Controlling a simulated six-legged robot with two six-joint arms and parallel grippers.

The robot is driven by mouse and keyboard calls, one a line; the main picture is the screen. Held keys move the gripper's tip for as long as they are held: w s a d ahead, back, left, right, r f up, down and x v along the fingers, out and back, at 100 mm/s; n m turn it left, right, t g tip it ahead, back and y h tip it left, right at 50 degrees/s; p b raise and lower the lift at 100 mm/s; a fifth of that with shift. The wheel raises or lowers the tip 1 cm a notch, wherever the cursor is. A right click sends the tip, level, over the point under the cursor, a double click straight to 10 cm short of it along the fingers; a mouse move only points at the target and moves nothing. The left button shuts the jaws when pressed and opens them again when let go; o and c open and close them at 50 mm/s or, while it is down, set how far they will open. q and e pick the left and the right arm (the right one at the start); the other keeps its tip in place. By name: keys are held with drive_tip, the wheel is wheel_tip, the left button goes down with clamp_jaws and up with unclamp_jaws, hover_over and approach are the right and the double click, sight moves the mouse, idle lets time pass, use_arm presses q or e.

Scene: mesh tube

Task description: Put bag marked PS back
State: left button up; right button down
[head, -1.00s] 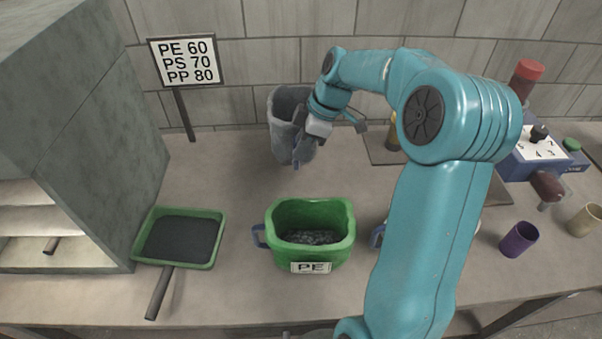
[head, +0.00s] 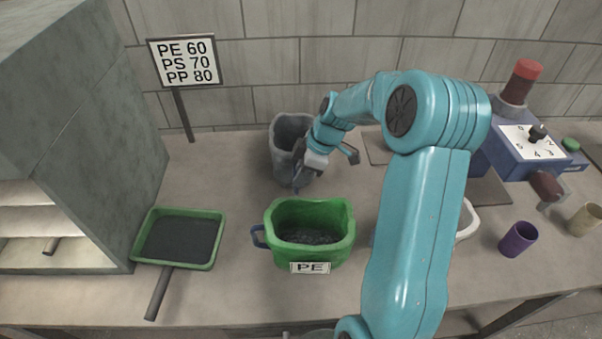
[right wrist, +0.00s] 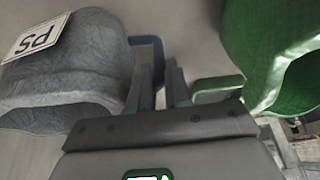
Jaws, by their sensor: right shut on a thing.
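The grey bag marked PS (head: 284,150) is behind the green bag in the head view. In the right wrist view the grey bag (right wrist: 75,75) fills the left side, with its PS label upside down. My right gripper (head: 300,178) is at the bag's right side. In the right wrist view my right gripper (right wrist: 163,72) is shut on the bag's blue handle (right wrist: 150,42). Whether the bag touches the table is unclear. My left gripper is not in view.
A green bag marked PE (head: 335,250) stands just in front, close to my right gripper. A white bag (head: 468,222) is partly hidden by my right arm. A green tray (head: 214,222), a sign (head: 187,62), a blue machine (head: 505,165) and cups (head: 519,239) stand around.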

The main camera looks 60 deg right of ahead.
drive_tip(key=c, duration=1.1)
unclamp_jaws()
drive_tip(key=v, duration=1.2)
drive_tip(key=shift+r, duration=0.1)
